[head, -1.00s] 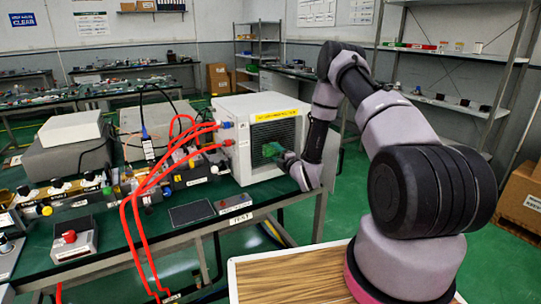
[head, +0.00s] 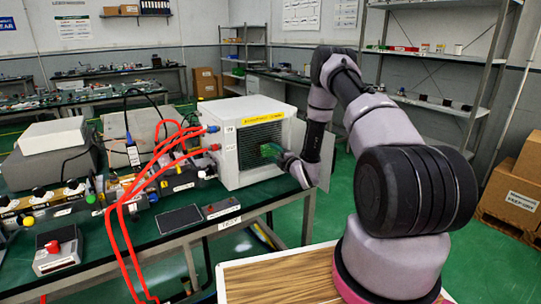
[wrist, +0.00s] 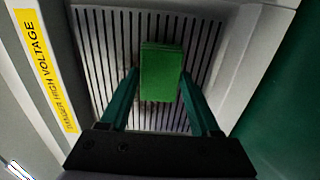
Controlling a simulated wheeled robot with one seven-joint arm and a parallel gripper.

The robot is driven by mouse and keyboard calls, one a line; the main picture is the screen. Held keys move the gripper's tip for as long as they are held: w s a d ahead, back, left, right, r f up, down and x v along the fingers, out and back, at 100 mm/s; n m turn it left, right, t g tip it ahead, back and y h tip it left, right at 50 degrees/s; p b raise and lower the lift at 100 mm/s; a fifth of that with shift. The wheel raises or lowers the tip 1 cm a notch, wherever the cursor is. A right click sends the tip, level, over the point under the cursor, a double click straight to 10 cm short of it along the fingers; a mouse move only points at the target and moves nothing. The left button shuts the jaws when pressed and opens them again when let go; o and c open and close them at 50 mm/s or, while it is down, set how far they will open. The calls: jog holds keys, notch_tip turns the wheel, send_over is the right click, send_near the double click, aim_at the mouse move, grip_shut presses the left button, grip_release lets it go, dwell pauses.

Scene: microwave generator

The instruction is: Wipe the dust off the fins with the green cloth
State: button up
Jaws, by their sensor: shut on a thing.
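The green cloth (wrist: 161,72) is a folded pad held between the two fingers of my gripper (wrist: 158,90). In the wrist view it lies in front of the dark slotted fins (wrist: 115,50); whether it touches them I cannot tell. In the head view the fins (head: 258,136) are on the front of a white cabinet (head: 229,161) on the green bench, and my gripper (head: 275,152) is at their right side with the cloth (head: 270,150) small against them.
A yellow high-voltage label (wrist: 45,65) runs beside the fins. Red cables (head: 125,200) plug into the cabinet's left side and hang over the bench front. An open panel (head: 327,155) stands right of the cabinet, behind my arm. A wood-topped surface (head: 285,280) is in front of the bench.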

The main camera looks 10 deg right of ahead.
jog(key=shift+s+a+r, duration=0.3)
jog(key=shift+a, duration=0.55)
jog(key=shift+s+a+r, duration=0.3)
jog(key=shift+a, duration=0.55)
jog(key=shift+s+a+r, duration=0.3)
jog(key=shift+a, duration=0.55)
jog(key=shift+s+a, duration=0.25)
jog(key=shift+a, duration=0.7)
jog(key=shift+s+a, duration=0.2)
jog(key=shift+a, duration=0.7)
jog(key=shift+s+r, duration=0.1)
jog(key=shift+r, duration=0.8)
jog(key=shift+w+d, duration=0.3)
jog(key=shift+d, duration=0.45)
jog(key=shift+w+d, duration=0.25)
jog(key=shift+d, duration=0.45)
jog(key=shift+w+d, duration=0.3)
jog(key=shift+d, duration=0.45)
jog(key=shift+w+d, duration=0.35)
jog(key=shift+d, duration=0.85)
jog(key=shift+w+d, duration=0.3)
jog(key=shift+d, duration=0.85)
jog(key=shift+w+d, duration=0.35)
jog(key=shift+d, duration=0.85)
